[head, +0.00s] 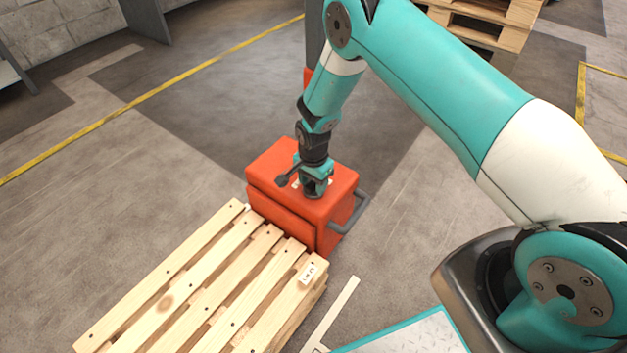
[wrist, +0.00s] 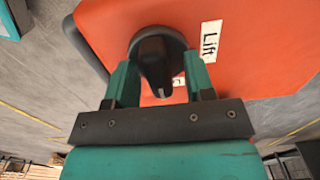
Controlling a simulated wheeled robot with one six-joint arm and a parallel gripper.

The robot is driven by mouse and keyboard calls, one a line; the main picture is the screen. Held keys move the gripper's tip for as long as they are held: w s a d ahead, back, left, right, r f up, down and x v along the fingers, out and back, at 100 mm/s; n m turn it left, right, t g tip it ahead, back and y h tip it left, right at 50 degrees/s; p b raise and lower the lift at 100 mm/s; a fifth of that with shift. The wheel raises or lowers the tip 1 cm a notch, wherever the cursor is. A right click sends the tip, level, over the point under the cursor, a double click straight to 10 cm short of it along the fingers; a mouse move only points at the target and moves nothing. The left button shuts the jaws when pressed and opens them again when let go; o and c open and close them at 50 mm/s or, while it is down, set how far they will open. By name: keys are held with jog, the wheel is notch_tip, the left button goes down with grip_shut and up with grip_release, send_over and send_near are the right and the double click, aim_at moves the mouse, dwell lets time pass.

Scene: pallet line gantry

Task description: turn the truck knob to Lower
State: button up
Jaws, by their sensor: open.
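The orange pallet truck (head: 315,205) stands at the end of a wooden pallet. Its black round knob (wrist: 158,62) is on the orange top panel in the wrist view, with a pale pointer mark on its near edge. A white label reading "Lift" (wrist: 210,41) is right of the knob. A second label (wrist: 178,81) is partly hidden by my gripper and cannot be read. My gripper (wrist: 158,80) is open, with one teal finger on each side of the knob. In the head view my gripper (head: 315,190) is over the truck's top and hides the knob.
The wooden pallet (head: 225,285) lies in front and left of the truck. A grey bar handle (head: 350,212) sticks out at the truck's right side. Stacked pallets (head: 485,25) stand at the back right. The floor left of the truck is clear.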

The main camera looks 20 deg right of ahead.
notch_tip(320, 180, up, 17)
jog(key=p, duration=0.4)
jog(key=shift+r, duration=0.2)
jog(key=shift+r, duration=0.1)
jog(key=s+a+r+n+y, duration=0.1)
jog(key=s+a+r+n, duration=0.1)
jog(key=s+r+n, duration=0.6)
jog(key=s+a+r+n+y, duration=0.2)
jog(key=s+r, duration=0.3)
jog(key=r, duration=0.7)
jog(key=s+r+n+y, duration=0.1)
jog(key=s+r+n, duration=0.25)
jog(key=s, duration=0.45)
jog(key=s+r+n, duration=0.3)
jog(key=s+n, duration=0.2)
jog(key=s, duration=0.4)
notch_tip(320, 180, up, 26)
jog(key=p, duration=2.6)
jog(key=shift+w+a, duration=0.25)
jog(key=shift+w, duration=0.15)
